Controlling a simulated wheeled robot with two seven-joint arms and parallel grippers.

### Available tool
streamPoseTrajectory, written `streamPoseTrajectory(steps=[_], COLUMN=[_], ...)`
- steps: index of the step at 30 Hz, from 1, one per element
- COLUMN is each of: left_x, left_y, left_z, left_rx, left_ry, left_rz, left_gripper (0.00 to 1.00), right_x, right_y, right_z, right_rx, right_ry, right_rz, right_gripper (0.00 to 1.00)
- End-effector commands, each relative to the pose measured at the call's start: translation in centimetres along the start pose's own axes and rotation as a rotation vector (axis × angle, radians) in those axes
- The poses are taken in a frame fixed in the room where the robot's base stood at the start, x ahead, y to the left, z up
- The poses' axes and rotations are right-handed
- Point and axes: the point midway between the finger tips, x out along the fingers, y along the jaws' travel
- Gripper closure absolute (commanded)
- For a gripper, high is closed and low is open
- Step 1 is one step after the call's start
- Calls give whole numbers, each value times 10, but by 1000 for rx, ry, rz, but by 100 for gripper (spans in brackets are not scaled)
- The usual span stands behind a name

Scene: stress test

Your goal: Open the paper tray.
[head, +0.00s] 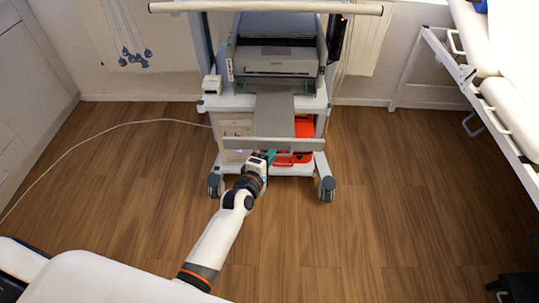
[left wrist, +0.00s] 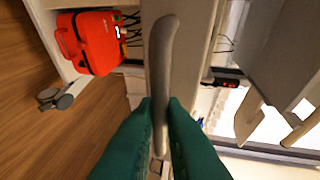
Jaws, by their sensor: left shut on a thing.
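The printer (head: 275,58) stands on a wheeled cart in the head view. Below it, a grey paper tray (head: 275,115) sticks out of the cart toward me, with a wide pale front panel (head: 300,144). In the left wrist view, a long grey bar handle (left wrist: 160,60) runs along a pale panel (left wrist: 197,60). My left gripper (head: 270,157), with green fingers, is at the front panel. In the left wrist view, the left gripper (left wrist: 160,108) is shut on the handle. The fingers hide part of the handle. My right gripper is not in view.
An orange case (left wrist: 97,42) sits on the cart's lower shelf, left of the handle in the wrist view. The cart has casters (head: 326,188). A white cable (head: 110,127) lies on the floor. A bed (head: 500,110) stands at right.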

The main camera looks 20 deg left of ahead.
Motion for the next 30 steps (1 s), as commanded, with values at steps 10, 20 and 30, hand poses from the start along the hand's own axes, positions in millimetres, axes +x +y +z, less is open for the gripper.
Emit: streamPoseTrajectory(steps=[10,20,30], left_x=[0,-2,-62], left_y=[0,0,-1], left_z=[0,0,0], left_rx=[0,0,0], left_ry=[1,0,0], left_rz=[0,1,3], left_gripper=[69,68,68], right_x=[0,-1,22], right_y=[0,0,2], right_z=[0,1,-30], right_rx=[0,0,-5], right_ry=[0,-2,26], right_rz=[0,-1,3], right_gripper=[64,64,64])
